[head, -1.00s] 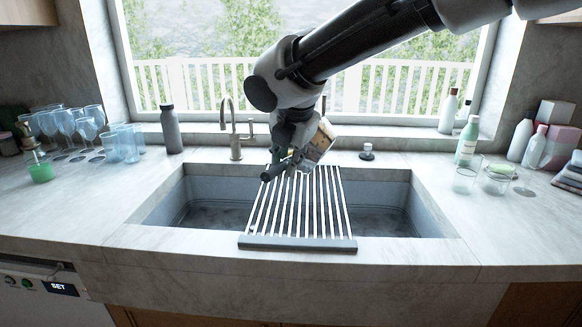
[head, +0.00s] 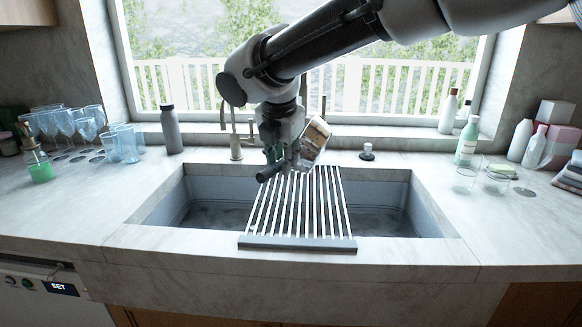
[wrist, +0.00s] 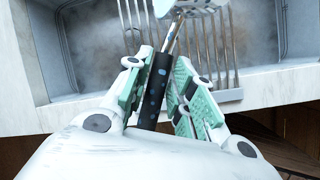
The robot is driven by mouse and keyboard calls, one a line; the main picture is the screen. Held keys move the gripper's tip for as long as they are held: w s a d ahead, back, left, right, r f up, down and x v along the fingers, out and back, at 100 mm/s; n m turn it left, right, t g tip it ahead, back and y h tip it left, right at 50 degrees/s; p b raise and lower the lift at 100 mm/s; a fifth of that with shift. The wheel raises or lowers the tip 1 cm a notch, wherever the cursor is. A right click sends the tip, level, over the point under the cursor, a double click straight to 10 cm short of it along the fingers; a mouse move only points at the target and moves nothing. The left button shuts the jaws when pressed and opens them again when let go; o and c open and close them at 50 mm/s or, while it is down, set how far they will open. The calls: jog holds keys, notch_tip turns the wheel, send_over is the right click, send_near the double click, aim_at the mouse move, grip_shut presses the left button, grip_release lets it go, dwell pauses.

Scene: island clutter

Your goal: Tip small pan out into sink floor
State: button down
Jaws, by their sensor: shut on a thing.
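The small pan (head: 315,139) hangs tilted steeply on its side above the drying rack at the back of the sink. Its dark handle (head: 272,172) points toward the lower left. My gripper (head: 278,155) is shut on the handle. In the wrist view the green finger pads of my gripper (wrist: 160,64) close on both sides of the black handle (wrist: 154,88), and only part of the pan body (wrist: 192,5) shows at the top edge. The pan's inside is not clearly visible. The sink floor (head: 215,214) shows dark and bare left of the rack.
A slatted drying rack (head: 297,243) lies across the middle of the sink, with open basin on both sides. A faucet (head: 236,150) stands behind it. Glasses (head: 128,143) and a dark bottle (head: 170,131) stand at left; several bottles (head: 467,141) stand at right.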

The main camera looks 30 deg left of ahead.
jog(key=shift+s+a+r+h, duration=0.1)
jog(key=shift+a+r+h, duration=0.1)
jog(key=shift+a+h, duration=0.5)
jog(key=shift+s+a+r+n+t+h, duration=0.1)
jog(key=shift+a+n+t+h, duration=0.2)
jog(key=shift+a+h, duration=0.45)
